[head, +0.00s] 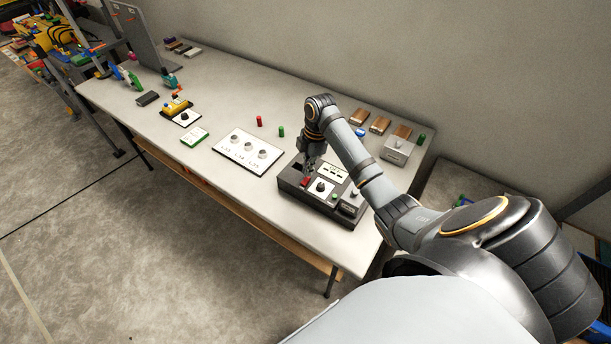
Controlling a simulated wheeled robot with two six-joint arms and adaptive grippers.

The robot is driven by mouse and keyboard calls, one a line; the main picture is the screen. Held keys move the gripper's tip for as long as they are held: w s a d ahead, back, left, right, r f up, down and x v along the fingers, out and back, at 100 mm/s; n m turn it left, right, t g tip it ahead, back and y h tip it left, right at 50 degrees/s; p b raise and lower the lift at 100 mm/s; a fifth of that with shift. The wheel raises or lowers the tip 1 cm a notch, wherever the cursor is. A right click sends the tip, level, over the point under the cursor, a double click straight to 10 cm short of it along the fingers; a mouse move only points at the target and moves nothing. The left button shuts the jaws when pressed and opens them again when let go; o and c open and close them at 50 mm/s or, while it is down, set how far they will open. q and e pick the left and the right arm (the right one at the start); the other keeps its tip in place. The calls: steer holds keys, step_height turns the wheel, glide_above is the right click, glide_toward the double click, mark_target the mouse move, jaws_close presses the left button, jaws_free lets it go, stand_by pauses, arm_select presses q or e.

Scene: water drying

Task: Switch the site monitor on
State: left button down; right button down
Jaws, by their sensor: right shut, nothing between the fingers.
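A dark box with controls, seemingly the site monitor (318,215), sits near the front edge of the grey table. Its top has a red part (305,182), a black knob (320,187) on a light plate, and a small green part (334,197). A dark opening shows at its left end. My right gripper (308,171) points down over the box, shut and empty, just above or at the red part. I cannot tell whether it touches. Whether the monitor is on cannot be seen. My left gripper is not in view.
A white board with several round knobs (248,151) lies left of the box. A grey box with a knob (397,150) and brown blocks (380,125) stand at the back right. Small red (259,120) and green (281,131) cylinders stand behind.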

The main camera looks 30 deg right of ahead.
steer(key=shift+f+b, duration=0.4)
steer(key=shift+f, duration=0.65)
steer(key=shift+r, duration=0.1)
step_height(320, 180, up, 7)
steer(key=p, duration=0.8)
stand_by(0.4)
